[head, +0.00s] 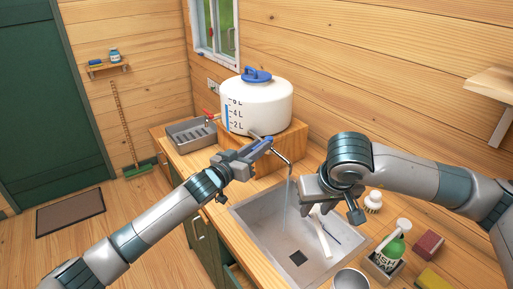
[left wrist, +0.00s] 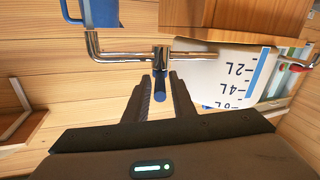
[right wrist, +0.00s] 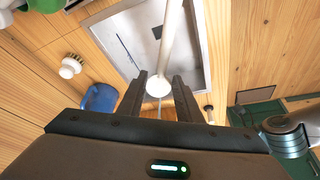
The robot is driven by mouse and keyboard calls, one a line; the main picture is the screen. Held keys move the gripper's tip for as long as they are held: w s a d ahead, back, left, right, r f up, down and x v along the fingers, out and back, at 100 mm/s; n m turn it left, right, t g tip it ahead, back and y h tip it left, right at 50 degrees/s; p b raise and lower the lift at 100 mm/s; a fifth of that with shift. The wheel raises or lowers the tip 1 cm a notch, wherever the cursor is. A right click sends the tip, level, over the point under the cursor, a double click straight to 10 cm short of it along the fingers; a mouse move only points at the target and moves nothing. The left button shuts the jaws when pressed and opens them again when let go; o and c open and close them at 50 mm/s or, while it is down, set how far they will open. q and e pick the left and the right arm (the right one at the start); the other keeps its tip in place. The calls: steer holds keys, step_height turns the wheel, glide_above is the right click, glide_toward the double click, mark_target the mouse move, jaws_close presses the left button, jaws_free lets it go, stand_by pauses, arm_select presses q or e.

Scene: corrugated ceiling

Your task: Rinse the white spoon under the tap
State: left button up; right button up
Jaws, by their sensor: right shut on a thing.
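The white spoon (head: 321,235) hangs from my right gripper (head: 312,192) over the sink (head: 244,214). In the right wrist view the spoon's white length (right wrist: 171,40) runs out from between the fingertips. The tap spout (head: 288,168) is running, and a thin water stream (head: 286,205) falls into the sink. The spoon appears to the right of the stream, apart from it in the head view. My left gripper (head: 248,158) is at the blue tap lever (head: 262,146). In the left wrist view its fingers stand on both sides of the blue lever (left wrist: 160,97); whether they press it is unclear.
A white water tank (head: 258,105) stands on a wooden block behind the tap. A metal tray (head: 190,133) is at the left. Right of the sink are a white brush (head: 373,201), a green soap bottle (head: 394,246) and a red block (head: 428,245). A metal cup (head: 350,281) stands in front.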

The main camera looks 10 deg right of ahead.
mark_target(316, 215)
arm_select(q)
steer(key=shift+o, duration=0.3)
